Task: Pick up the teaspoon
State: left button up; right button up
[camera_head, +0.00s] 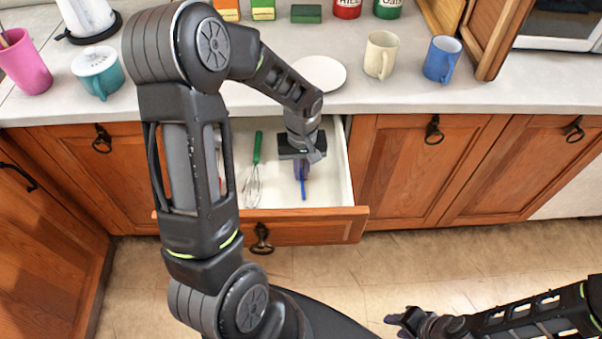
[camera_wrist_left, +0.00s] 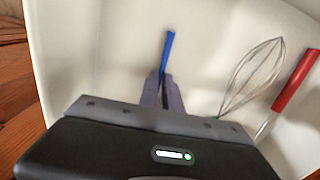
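A thin blue handle (camera_head: 303,190), which I take for the teaspoon, is in the open drawer (camera_head: 340,180); its other end is hidden by my gripper, so no bowl shows. My left gripper (camera_head: 302,172) reaches down into the drawer over it. In the left wrist view its two fingers (camera_wrist_left: 162,80) are close together with the blue handle (camera_wrist_left: 168,52) between their tips, pointing away from them. My right gripper (camera_head: 393,326) is low at the front over the floor, empty, with its fingers apart.
A green-handled whisk (camera_head: 254,180) lies left of the blue handle. A red-handled utensil (camera_wrist_left: 297,80) lies beyond the whisk. The drawer walls are close around. On the counter above are a white plate (camera_head: 320,74), a cream mug (camera_head: 380,55) and a blue mug (camera_head: 442,60).

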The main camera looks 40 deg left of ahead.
pick_arm(q)
grip_shut()
jog(key=shift+r, duration=0.6)
notch_tip(320, 180, up, 9)
